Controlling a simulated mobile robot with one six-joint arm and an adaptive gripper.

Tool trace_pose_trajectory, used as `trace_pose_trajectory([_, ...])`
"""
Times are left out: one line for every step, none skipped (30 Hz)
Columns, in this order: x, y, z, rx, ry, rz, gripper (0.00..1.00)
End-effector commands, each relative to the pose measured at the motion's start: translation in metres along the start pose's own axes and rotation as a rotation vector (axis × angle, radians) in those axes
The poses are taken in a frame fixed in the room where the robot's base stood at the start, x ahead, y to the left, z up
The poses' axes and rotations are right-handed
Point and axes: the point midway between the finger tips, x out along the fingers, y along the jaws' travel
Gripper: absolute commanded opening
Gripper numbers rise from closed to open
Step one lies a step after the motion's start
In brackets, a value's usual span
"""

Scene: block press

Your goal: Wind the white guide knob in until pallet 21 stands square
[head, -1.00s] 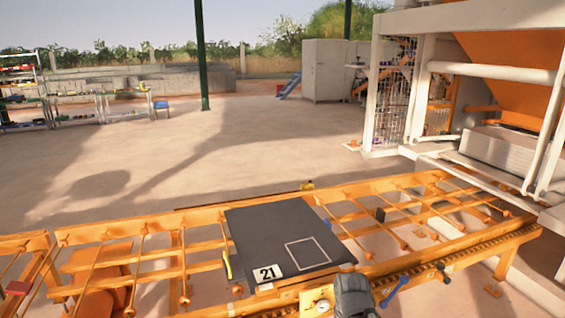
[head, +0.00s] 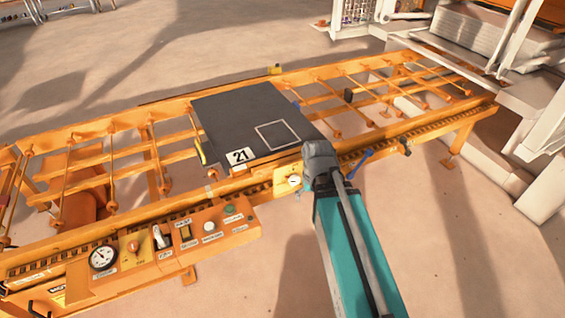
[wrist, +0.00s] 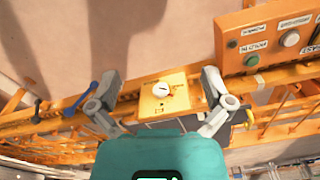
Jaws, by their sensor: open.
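The white guide knob (head: 294,181) sits on a small yellow plate on the near rail of the orange conveyor. It shows between my fingers in the wrist view (wrist: 160,90), with a small red mark beside it. Pallet 21 (head: 225,115) is a dark flat board with a white outlined square and a "21" label, lying on the conveyor just behind the knob. My gripper (wrist: 161,76) is open, one finger on each side of the knob plate, apparently not holding anything. In the head view my gripper (head: 319,155) is beside the knob, overlapping the pallet's near corner.
An orange control box (head: 200,248) with a gauge, switches and buttons is on the near rail, left of the knob. A blue lever (head: 358,162) sticks out to the right. The conveyor's near rail (head: 440,121) runs toward white machinery at right. Open floor lies in front.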

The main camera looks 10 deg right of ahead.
Motion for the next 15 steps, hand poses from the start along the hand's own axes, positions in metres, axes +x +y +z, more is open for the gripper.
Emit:
trace_pose_trajectory([0.012,0.001,-0.017,-0.014,0.018,-0.006,1.00])
trace_pose_trajectory([0.016,0.002,-0.025,-0.025,0.030,-0.009,1.00])
trace_pose_trajectory([0.023,0.003,-0.038,-0.041,0.049,-0.015,1.00])
trace_pose_trajectory([0.028,0.004,-0.048,-0.054,0.063,-0.019,1.00])
trace_pose_trajectory([0.033,0.004,-0.059,-0.068,0.080,-0.024,1.00])
trace_pose_trajectory([0.039,0.006,-0.073,-0.087,0.103,-0.029,1.00])
trace_pose_trajectory([0.044,0.007,-0.085,-0.101,0.121,-0.032,1.00])
trace_pose_trajectory([0.050,0.008,-0.096,-0.117,0.139,-0.036,1.00])
trace_pose_trajectory([0.056,0.010,-0.111,-0.137,0.164,-0.040,1.00])
trace_pose_trajectory([0.061,0.011,-0.123,-0.150,0.183,-0.043,1.00])
trace_pose_trajectory([0.065,0.013,-0.133,-0.165,0.200,-0.044,1.00])
trace_pose_trajectory([0.070,0.015,-0.147,-0.184,0.225,-0.046,1.00])
trace_pose_trajectory([0.074,0.016,-0.157,-0.196,0.242,-0.048,1.00])
trace_pose_trajectory([0.077,0.017,-0.166,-0.209,0.258,-0.049,1.00])
trace_pose_trajectory([0.081,0.019,-0.177,-0.223,0.278,-0.048,1.00])
